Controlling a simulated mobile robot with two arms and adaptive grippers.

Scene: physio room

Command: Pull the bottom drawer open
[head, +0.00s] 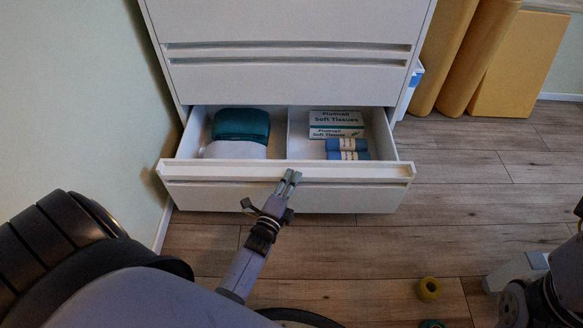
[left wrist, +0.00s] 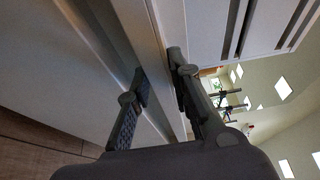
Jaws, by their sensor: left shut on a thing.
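The white bottom drawer (head: 240,172) of the white cabinet (head: 290,80) is pulled out, and its inside shows. My left gripper (head: 290,178) is at the drawer's front panel, near the middle of its top edge. In the left wrist view its two fingers (left wrist: 160,75) are on either side of a pale edge of the drawer front (left wrist: 152,45), shut on it. At the right edge of the head view, part of my right arm shows, but I cannot make out its fingertips.
A yellow roll (head: 428,289) lies on the wooden floor at right. Tan bolsters (head: 475,50) stand beside the cabinet. The wall is close at left.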

